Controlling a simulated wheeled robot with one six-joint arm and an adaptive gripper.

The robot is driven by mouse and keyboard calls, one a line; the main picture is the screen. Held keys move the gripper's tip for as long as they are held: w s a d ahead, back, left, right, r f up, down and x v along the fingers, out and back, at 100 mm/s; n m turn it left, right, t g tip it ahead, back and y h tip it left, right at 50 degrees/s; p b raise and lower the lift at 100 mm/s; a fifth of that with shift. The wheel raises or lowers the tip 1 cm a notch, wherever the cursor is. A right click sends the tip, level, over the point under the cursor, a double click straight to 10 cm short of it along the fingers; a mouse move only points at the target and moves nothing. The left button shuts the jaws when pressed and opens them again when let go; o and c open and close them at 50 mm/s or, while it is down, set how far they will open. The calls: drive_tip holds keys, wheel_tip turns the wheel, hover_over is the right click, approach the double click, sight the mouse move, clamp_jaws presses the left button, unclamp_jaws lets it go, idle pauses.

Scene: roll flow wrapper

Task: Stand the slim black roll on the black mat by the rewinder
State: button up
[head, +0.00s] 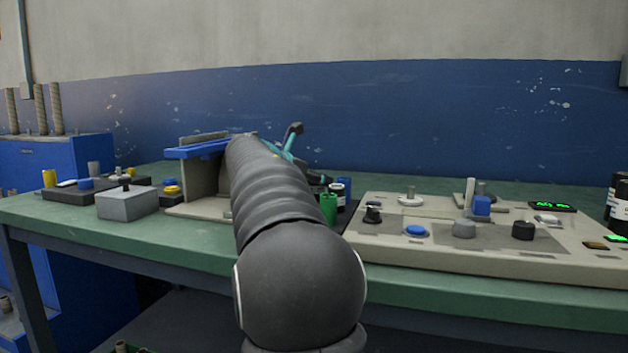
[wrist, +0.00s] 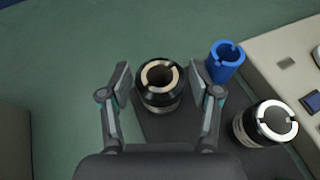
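In the wrist view, a black roll with a cream core (wrist: 160,98) stands upright between the two fingers of my gripper (wrist: 166,96). The fingers are spread, with a visible gap on each side of the roll. The roll is at the left edge of the black mat (wrist: 178,132); I cannot tell how much of its base is on it. A wider-looking black roll with a white core (wrist: 246,132) stands to the right. In the head view my arm hides most of my gripper (head: 290,140) and the cream-cored roll. The mat's right part shows (head: 348,217).
A blue roll (wrist: 225,65) stands close to the right finger. In the head view a green roll (head: 328,209) stands on the mat's front part. A beige machine with knobs (head: 400,240) borders the mat on the right. Green bench top (wrist: 70,80) is clear to the left.

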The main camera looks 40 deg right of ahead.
idle(0.3)
drive_tip(key=shift+a+r, duration=0.2)
drive_tip(key=p+v, duration=0.2)
drive_tip(key=v, duration=0.9)
drive_tip(key=shift+a+r, duration=0.15)
drive_tip(key=shift+a, duration=0.1)
